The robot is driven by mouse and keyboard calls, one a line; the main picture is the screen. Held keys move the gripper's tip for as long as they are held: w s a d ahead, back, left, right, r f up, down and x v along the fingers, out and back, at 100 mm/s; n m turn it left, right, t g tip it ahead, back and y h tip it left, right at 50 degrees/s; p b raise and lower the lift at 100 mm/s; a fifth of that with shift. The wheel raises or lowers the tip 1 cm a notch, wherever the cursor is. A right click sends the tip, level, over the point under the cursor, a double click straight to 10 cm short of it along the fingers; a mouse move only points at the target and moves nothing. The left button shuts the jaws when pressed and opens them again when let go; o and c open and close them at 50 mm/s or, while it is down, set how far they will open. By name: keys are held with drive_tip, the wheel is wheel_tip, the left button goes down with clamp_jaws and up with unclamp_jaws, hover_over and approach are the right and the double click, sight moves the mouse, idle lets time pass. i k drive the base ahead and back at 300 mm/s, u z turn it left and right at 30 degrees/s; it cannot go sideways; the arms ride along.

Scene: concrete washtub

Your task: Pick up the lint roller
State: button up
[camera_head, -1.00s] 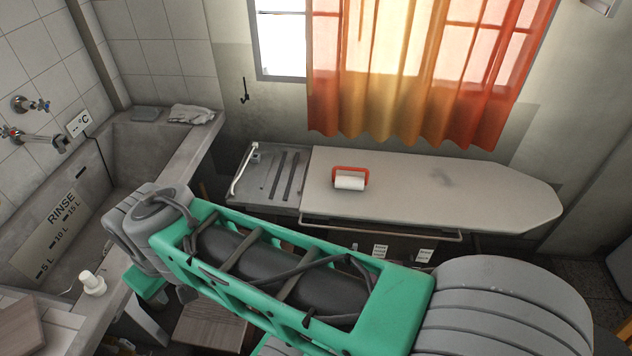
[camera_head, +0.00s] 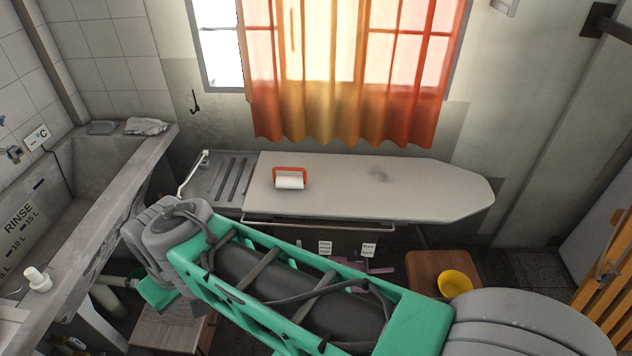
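The lint roller (camera_head: 290,181) has a white cylinder and a red-orange frame handle. It lies on the pale ironing board (camera_head: 400,196), towards the board's left part, near the metal rest. The roller is fully in view and nothing touches it but the board. My green and grey arm crosses the foreground in front of the board. My gripper does not show in this view, so its distance from the roller cannot be told.
The concrete washtub (camera_head: 110,218) runs along the left, with a white bottle (camera_head: 38,280) on its edge. A wooden stool (camera_head: 172,325) stands below my arm. A yellow bowl (camera_head: 455,284) sits on a brown stool (camera_head: 425,268) at right. An orange curtain (camera_head: 350,80) hangs behind the board.

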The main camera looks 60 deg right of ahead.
sight(282, 182)
drive_tip(key=z, duration=0.65)
drive_tip(key=i, duration=1)
